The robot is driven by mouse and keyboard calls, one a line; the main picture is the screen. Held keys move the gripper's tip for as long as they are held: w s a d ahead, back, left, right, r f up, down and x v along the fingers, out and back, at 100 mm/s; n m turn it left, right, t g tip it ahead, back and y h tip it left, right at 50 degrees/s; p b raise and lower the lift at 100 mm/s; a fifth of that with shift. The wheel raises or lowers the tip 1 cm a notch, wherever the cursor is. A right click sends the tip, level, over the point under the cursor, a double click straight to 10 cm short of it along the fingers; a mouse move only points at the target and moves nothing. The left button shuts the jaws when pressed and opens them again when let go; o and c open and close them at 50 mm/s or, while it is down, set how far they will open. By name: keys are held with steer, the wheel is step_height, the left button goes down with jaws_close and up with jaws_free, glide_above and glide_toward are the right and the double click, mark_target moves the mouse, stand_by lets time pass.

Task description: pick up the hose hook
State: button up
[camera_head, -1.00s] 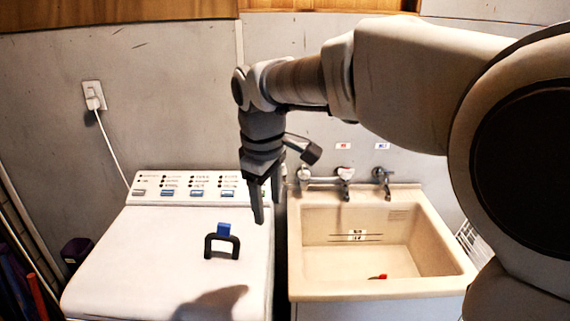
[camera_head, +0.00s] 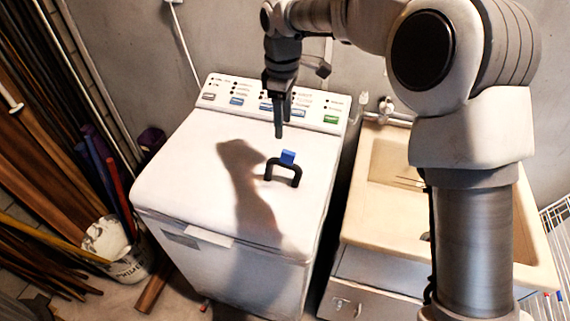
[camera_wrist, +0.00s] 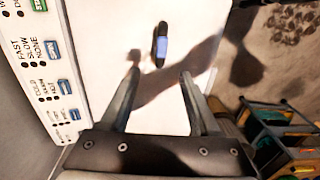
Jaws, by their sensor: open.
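The hose hook, a black U-shaped piece with a blue block on it, lies on the white lid of the washing machine in the head view (camera_head: 284,172). In the wrist view the hose hook (camera_wrist: 161,45) shows beyond my fingertips, with its blue part toward me. My gripper (camera_head: 279,117) hangs above the lid, pointing down, apart from the hook and behind it. In the wrist view my gripper (camera_wrist: 158,78) has its two fingers spread with nothing between them.
The washing machine (camera_head: 190,190) has a button panel along its back edge. A beige sink (camera_head: 385,215) with taps stands to its right. A white bucket (camera_head: 133,262) and leaning boards (camera_head: 50,130) are at the left. The lid around the hook is clear.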

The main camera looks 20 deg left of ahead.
mark_target(284, 160)
step_height(284, 160, down, 9)
steer(key=shift+r+p, duration=0.1)
steer(key=shift+p, duration=0.25)
steer(key=shift+s+d+f+p, duration=0.1)
steer(key=shift+f+p, duration=0.45)
steer(key=shift+f, duration=2.1)
jaws_close()
